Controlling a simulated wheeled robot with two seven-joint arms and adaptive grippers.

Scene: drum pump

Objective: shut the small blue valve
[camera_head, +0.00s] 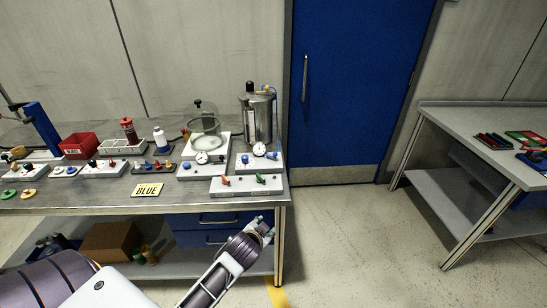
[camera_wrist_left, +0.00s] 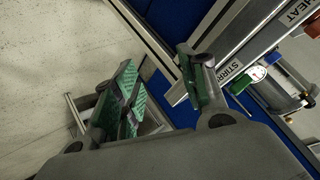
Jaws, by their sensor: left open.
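Several small blue parts show in the head view, and I cannot tell for sure which is the small blue valve. One blue knob (camera_head: 245,158) and a blue piece (camera_head: 272,155) sit either side of a round white gauge (camera_head: 259,149), in front of the steel drum (camera_head: 258,118). Another blue knob (camera_head: 186,164) is farther left. My left gripper (camera_head: 266,230) is open and empty, in front of the bench edge and below the bench top, apart from these parts. Its green-padded fingers are spread in the left wrist view (camera_wrist_left: 165,88). My right gripper is not in view.
A white box with a red knob (camera_head: 225,181) and a green knob (camera_head: 262,180) stands at the bench's front right. A glass vessel (camera_head: 204,125) stands behind. Floor right of the bench is clear.

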